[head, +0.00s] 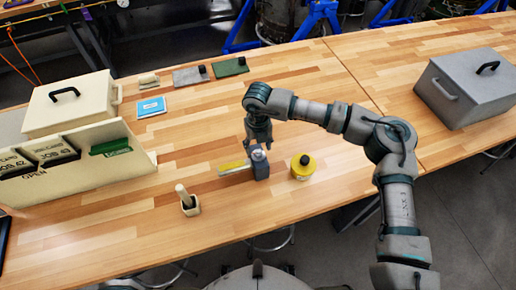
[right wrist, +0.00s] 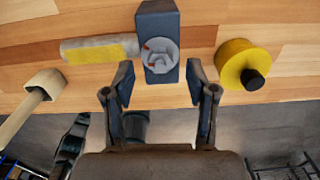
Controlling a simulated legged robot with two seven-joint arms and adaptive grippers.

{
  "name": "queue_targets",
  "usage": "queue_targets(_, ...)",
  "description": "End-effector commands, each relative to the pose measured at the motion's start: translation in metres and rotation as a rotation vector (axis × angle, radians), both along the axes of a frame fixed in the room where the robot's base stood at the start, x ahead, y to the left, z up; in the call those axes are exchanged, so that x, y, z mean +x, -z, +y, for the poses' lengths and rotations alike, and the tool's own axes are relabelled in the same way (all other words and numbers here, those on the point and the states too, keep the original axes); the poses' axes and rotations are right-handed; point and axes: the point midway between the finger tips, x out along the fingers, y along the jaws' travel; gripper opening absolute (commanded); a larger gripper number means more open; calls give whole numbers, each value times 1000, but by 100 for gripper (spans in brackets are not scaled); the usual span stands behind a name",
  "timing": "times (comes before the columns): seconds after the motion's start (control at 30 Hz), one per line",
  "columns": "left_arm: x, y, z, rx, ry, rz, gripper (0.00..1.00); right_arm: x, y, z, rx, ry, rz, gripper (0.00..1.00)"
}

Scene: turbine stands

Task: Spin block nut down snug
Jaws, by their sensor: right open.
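A dark blue-grey block (head: 262,172) stands on the wooden table, and it also shows in the right wrist view (right wrist: 158,20). A light grey round nut (right wrist: 160,56) sits on it; in the head view the nut (head: 258,154) is partly covered by my gripper. A grey and yellow bar (head: 234,168) extends left from the block, also in the right wrist view (right wrist: 100,48). My right gripper (head: 257,145) is open above the block. In the right wrist view its fingertips (right wrist: 159,84) are spread to either side, with the nut just beyond them. My left gripper is out of view.
A yellow cylinder with a black knob (head: 303,170) stands close right of the block. A small holder with a pale handle (head: 189,204) is at front left. The front table is mostly clear.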

Motion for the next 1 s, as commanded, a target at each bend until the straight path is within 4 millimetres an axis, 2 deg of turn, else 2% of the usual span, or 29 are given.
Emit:
queue_targets(0.2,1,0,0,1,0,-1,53,1,-52,0,0,0,-4,57)
queue_targets(0.4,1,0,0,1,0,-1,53,2,-84,1,1,0,-2,57)
queue_targets(0.6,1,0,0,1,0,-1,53,1,-95,1,0,0,0,57)
queue_targets(1.0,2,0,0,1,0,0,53,1,-94,0,0,0,0,57)
